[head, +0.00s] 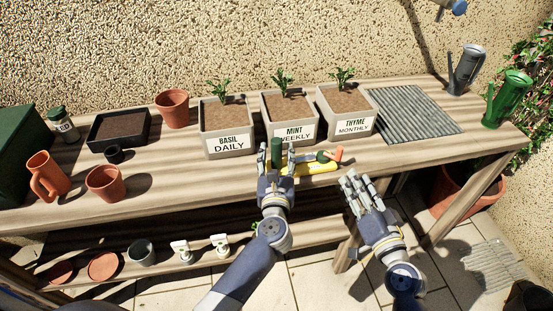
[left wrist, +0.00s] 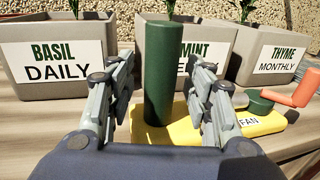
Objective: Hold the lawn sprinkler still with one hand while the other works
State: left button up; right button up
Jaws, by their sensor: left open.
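The lawn sprinkler (head: 318,167) lies near the front edge of the bench, below the mint and thyme planters. It has a yellow body (left wrist: 178,134) marked FAN, a green knob (left wrist: 260,103) and an orange crank-like part (left wrist: 300,92). A dark green upright cylinder (left wrist: 163,75) rises at its left end. My left gripper (head: 277,158) is open, with its fingers on either side of this cylinder and a gap visible on each side. My right gripper (head: 362,182) is open and empty, in front of the bench edge, right of the sprinkler and apart from it.
Basil (head: 228,142), mint (head: 302,132) and thyme (head: 354,126) planters stand behind the sprinkler. A corrugated sheet (head: 415,110) and watering cans (head: 507,100) are at right; pots and a soil tray (head: 118,128) at left. A lower shelf holds small pots.

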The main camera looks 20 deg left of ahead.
pick_arm(q)
grip_shut()
jog(key=shift+f, duration=0.2)
dwell(1.0)
